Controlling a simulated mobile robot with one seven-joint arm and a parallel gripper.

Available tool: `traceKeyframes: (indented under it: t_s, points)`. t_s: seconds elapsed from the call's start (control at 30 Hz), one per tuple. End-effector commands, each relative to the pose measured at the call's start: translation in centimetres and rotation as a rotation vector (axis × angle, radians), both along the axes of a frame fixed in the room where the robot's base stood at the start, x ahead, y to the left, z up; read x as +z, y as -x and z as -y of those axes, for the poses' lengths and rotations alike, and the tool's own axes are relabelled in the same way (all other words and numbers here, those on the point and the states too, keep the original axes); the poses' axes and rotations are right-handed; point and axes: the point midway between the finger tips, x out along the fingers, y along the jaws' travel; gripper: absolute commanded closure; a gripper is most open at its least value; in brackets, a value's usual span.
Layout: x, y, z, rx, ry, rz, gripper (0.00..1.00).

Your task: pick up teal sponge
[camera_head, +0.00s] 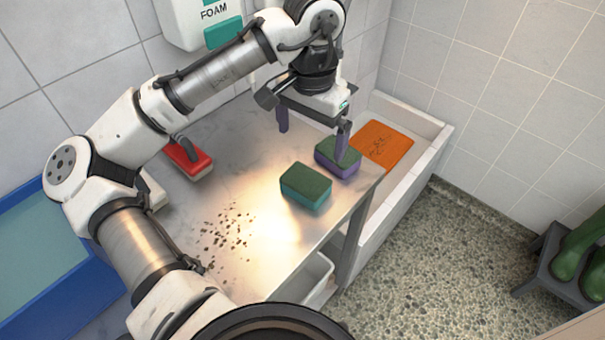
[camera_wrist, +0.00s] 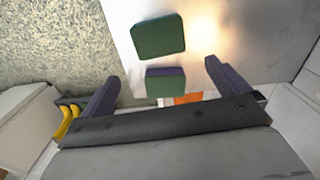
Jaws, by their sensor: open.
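The teal sponge (camera_head: 305,199) lies on the metal table, with a dark green top and teal sides. In the wrist view the teal sponge (camera_wrist: 158,37) lies beyond the fingertips, near the top. A purple sponge (camera_head: 328,164) with a green top lies behind it to the right; it also shows in the wrist view (camera_wrist: 165,85), between the fingers. My gripper (camera_head: 312,131) is open and empty, behind the teal sponge. One finger overlaps the purple sponge in the head view; I cannot tell whether they touch. Both fingers also show in the wrist view (camera_wrist: 160,76).
A red brush (camera_head: 188,160) lies on the table (camera_head: 250,130) at the left, and dark specks (camera_head: 228,228) lie near the front. An orange mat (camera_head: 384,146) is in the white tray beyond the right edge. A blue tub (camera_head: 70,312) stands left. Green boots (camera_head: 575,250) stand far right.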

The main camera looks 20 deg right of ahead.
Motion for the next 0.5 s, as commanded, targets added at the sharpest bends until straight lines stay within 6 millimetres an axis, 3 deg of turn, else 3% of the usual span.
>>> traceKeyframes:
  t_s: [0.3, 0.5]
  points:
    - [-5.9, 0.1, -0.1, 0.0, 0.0, -0.002, 0.0]
    - [-7.2, 0.1, -0.1, -0.001, 0.001, 0.0, 0.0]
